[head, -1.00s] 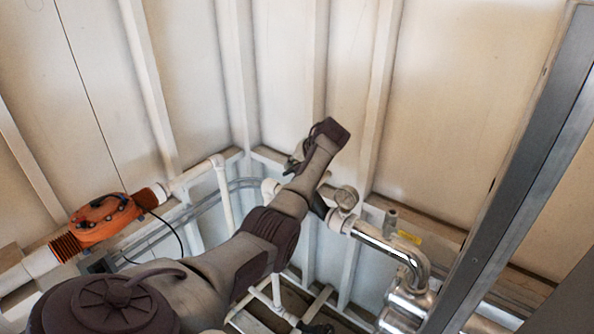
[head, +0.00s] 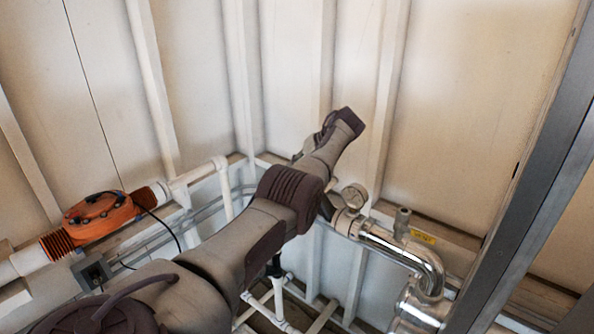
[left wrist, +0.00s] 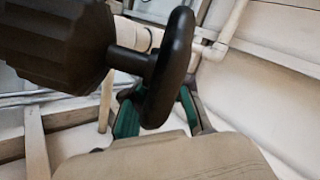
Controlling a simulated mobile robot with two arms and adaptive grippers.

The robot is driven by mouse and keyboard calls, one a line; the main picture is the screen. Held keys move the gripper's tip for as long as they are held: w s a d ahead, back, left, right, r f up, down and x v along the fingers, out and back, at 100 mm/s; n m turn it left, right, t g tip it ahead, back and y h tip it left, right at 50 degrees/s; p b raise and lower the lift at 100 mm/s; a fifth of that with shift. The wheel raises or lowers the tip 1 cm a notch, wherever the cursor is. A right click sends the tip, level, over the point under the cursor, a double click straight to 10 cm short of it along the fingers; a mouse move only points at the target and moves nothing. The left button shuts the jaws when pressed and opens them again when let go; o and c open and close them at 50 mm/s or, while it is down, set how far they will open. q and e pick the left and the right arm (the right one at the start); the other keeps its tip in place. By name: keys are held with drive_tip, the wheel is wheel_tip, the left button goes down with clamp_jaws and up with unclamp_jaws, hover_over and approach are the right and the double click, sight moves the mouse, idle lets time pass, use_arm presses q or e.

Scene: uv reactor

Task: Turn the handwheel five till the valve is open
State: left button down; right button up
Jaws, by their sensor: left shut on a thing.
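The handwheel (left wrist: 170,68) is black and shows nearly edge-on in the left wrist view. A short dark stem joins it to a dark ribbed body (left wrist: 58,45) on the left. My left gripper (left wrist: 158,108) has its green-padded fingers on either side of the wheel's lower rim and is shut on it. In the head view my left arm reaches up and right to the wall corner. The gripper and the wheel are hidden there behind my arm. I see no number on the wheel, and how far the valve is open cannot be told. My right gripper is not in view.
A pressure gauge (head: 354,195) stands close right of my forearm, on a shiny metal pipe (head: 398,247). An orange device (head: 100,217) on a white pipe lies left. A grey metal post (head: 525,190) stands on the right. Ribbed wall panels close off the back.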

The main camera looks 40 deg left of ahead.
use_arm(q)
drive_tip(key=shift+f, duration=0.1)
drive_tip(key=c, duration=1.2)
unclamp_jaws()
drive_tip(key=shift+s, duration=0.1)
drive_tip(key=shift+o, duration=0.2)
drive_tip(key=shift+s, duration=0.1)
drive_tip(key=v, duration=1.2)
drive_tip(key=shift+o, duration=0.2)
